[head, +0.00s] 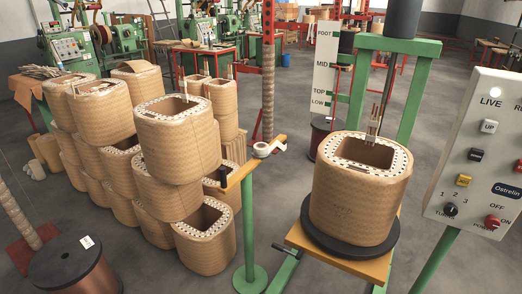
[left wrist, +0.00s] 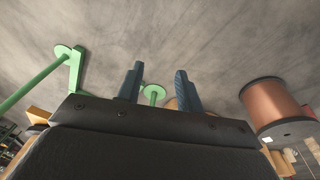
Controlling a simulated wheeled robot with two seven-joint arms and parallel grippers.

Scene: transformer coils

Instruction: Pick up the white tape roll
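The white tape roll (head: 261,149) rests on a narrow yellow shelf (head: 243,172) on top of a green post, with a short loose white end to its right. The roll is small in the head view, and I cannot make it out in the left wrist view. My left gripper (left wrist: 160,68) shows in the left wrist view with its two dark fingers apart and nothing between them. It does not show in the head view, so its distance from the roll is unclear. My right gripper is in neither view.
A black item (head: 223,177) sits at the shelf's near end. Stacked brown coils (head: 175,137) stand to its left. A large coil (head: 362,205) on a black turntable and a control panel (head: 480,165) are on the right. A copper spool (left wrist: 272,103) shows in the left wrist view.

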